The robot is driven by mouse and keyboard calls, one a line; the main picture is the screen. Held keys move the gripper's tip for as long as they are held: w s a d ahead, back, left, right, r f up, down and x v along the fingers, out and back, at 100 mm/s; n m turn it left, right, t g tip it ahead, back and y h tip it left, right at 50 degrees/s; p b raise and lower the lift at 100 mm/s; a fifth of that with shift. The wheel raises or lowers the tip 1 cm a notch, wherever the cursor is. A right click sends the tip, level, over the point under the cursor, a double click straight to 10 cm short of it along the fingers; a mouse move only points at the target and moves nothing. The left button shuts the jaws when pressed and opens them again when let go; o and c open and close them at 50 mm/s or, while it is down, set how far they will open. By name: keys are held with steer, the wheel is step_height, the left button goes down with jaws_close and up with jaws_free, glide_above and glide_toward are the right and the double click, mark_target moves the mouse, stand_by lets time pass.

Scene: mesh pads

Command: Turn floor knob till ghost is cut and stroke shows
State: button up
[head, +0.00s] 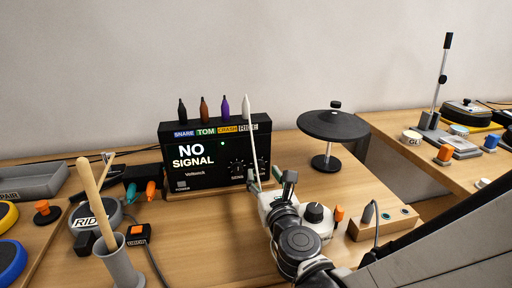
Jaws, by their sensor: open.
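A black drum module (215,180) stands on the wooden table. Its screen (193,156) reads "NO SIGNAL", and a small green light is lit. Two dial-like knobs sit on the right of its face; the left knob (237,166) is clear, while the right one is partly covered by my gripper. Their labels are too small or too covered to read, so I cannot tell which is the floor knob. My gripper (264,181) is open, close in front of the module's lower right face. I cannot tell whether it touches a knob. No ghost or stroke trace shows.
Several coloured cables' plugs (209,107) stand on the module's top. A black round pad (332,125) on a stand is to the right. A grey cup (119,264) with sticks stands front left. A wooden block (384,222) lies right of my arm.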

mark_target(260, 166)
steer(key=shift+x, duration=1.5)
jaws_close()
